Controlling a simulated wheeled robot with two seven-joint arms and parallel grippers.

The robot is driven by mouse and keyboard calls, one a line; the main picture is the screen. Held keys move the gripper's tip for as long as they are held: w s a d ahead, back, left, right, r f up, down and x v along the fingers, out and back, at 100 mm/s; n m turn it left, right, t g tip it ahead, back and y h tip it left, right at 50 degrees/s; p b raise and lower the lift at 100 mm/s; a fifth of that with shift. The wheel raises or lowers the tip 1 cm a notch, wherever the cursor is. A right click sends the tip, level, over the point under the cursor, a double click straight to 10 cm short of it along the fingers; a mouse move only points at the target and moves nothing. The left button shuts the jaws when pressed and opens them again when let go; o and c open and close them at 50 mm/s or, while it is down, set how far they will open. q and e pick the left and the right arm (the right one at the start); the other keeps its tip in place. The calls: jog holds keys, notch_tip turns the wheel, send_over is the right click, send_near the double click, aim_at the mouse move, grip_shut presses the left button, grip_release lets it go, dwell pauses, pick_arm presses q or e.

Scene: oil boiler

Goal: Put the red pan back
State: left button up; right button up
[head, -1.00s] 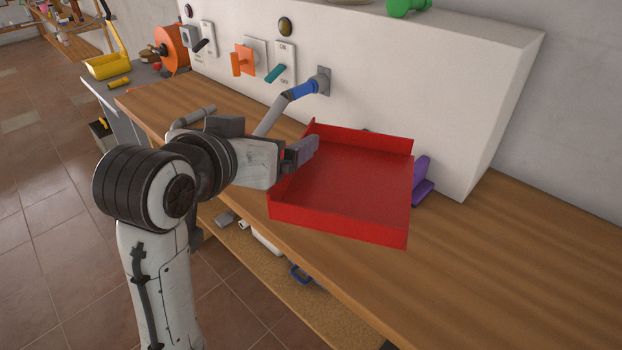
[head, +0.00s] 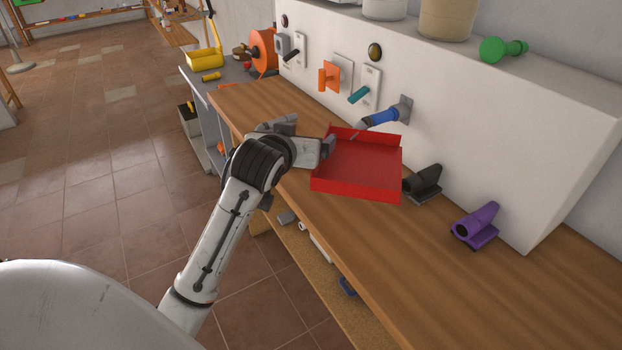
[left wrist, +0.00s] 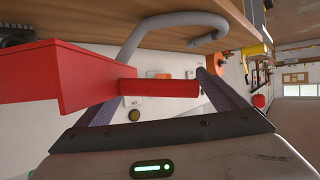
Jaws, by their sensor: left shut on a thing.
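The red pan (head: 358,170) is a shallow square tray with low walls, at the wooden bench top in the head view. My left gripper (head: 327,148) is shut on the pan at its left side. In the left wrist view, the red handle (left wrist: 160,87) lies between the two fingers of my left gripper (left wrist: 160,95), and the pan's body (left wrist: 75,75) fills the left. Whether the pan touches the bench is hard to tell. My right gripper is not in view.
A blue-collared pipe (head: 383,117) comes out of the white box (head: 520,130) just behind the pan. A black holder (head: 424,184) and a purple holder (head: 476,226) stand to the right. The front right bench top (head: 440,270) is clear.

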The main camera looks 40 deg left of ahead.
pick_arm(q)
notch_tip(320, 180, down, 10)
jog(key=shift+f, duration=0.25)
dwell(0.3)
jog(key=o, duration=0.9)
jog(key=shift+f, duration=0.1)
jog(key=shift+o, duration=0.2)
jog(key=v, duration=1.2)
jog(key=shift+s, duration=0.15)
